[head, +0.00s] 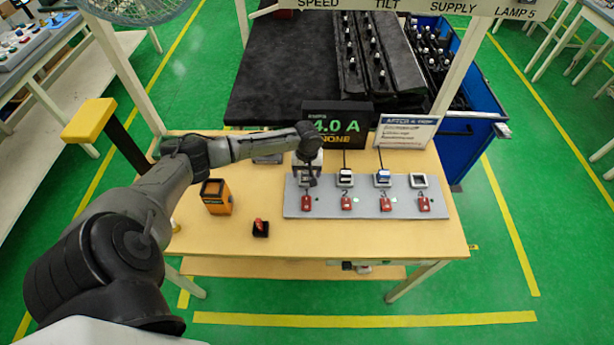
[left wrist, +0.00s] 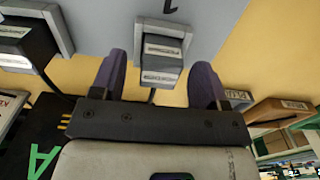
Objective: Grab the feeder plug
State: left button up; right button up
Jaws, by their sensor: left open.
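A grey panel (head: 326,186) on the table carries a row of sockets with red switches below them. A dark plug with a pale label (left wrist: 160,70) sits in the leftmost socket (left wrist: 163,34), marked 1, in the left wrist view. My left gripper (left wrist: 160,82) is open, with one purple finger on each side of this plug; I cannot tell whether they touch it. In the head view my left gripper (head: 307,174) hides most of that plug. Two more corded plugs sit in the second socket (head: 345,179) and third socket (head: 382,178). The fourth socket (head: 419,181) looks empty.
A black display (head: 338,124) reading 4.0 A and a white sign (head: 406,131) stand behind the panel. An orange box (head: 216,197) and a small black base with a red part (head: 261,228) are left of the panel. The table front (head: 350,242) is clear.

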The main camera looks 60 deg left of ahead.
pick_arm(q)
jog(key=shift+c, duration=0.2)
jog(key=c, duration=1)
